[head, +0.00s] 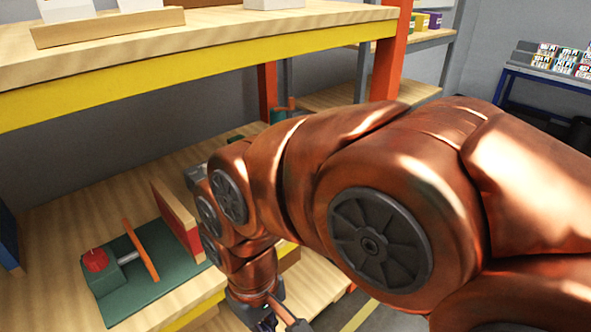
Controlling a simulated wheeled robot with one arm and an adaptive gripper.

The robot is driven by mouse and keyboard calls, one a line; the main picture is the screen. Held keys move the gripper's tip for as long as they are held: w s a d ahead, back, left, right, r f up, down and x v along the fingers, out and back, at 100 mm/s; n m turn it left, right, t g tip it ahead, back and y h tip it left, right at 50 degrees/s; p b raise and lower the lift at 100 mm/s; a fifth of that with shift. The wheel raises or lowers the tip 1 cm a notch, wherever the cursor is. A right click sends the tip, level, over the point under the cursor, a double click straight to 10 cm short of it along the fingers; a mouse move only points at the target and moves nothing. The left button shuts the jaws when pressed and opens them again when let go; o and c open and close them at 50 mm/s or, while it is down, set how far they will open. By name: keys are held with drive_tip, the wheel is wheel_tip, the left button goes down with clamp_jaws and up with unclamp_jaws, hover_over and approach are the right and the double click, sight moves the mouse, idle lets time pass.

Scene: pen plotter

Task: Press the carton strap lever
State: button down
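A device on a green base plate (150,288) sits on the lower wooden shelf at the left. It has a green block with a red knob (95,260), a light rod, an upright orange bar (141,249) and a red-faced upright board (177,221). I cannot tell for sure which part is the carton strap lever. My copper-coloured arm reaches across from the right and bends down past the shelf's front edge. My gripper (272,320) is at the bottom edge, right of the device and apart from it. Its fingertips are mostly cut off, so its opening is unclear.
The upper shelf with a yellow front edge (215,60) hangs over the device. An orange post (391,55) stands behind my arm. A teal object with an orange handle (281,113) is partly hidden behind my arm.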

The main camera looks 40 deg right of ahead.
drive_tip(key=w+d+r+n+t+y+b, duration=0.1)
drive_tip(key=w+d+r+t+b, duration=0.3)
drive_tip(key=w, duration=0.9)
drive_tip(key=w+d+n+t+y+b, duration=0.15)
drive_tip(key=w+d, duration=0.45)
drive_tip(key=w, duration=0.6)
drive_tip(key=w+d+m+t+b, duration=0.1)
drive_tip(key=w+d, duration=0.2)
drive_tip(key=d, duration=0.4)
drive_tip(key=w+d+m+t+b, duration=0.1)
drive_tip(key=w+d+t+b, duration=0.15)
drive_tip(key=d, duration=0.55)
drive_tip(key=s+d+t+h+b, duration=0.1)
drive_tip(key=d+h, duration=0.2)
drive_tip(key=d, duration=1.5)
drive_tip(key=shift+d+f+m+t, duration=0.25)
drive_tip(key=shift+d+m+t, duration=0.05)
drive_tip(key=shift+d+m, duration=0.15)
drive_tip(key=shift+a, duration=0.1)
drive_tip(key=p+x, duration=0.1)
drive_tip(key=x, duration=0.8)
drive_tip(key=shift+w+a+f, duration=0.1)
drive_tip(key=shift+w+f, duration=0.05)
drive_tip(key=shift+f, duration=0.1)
wheel_tip(320, 180, down, 3)
drive_tip(key=shift+w+p, duration=0.1)
drive_tip(key=shift+p, duration=0.25)
drive_tip(key=shift+f, duration=0.65)
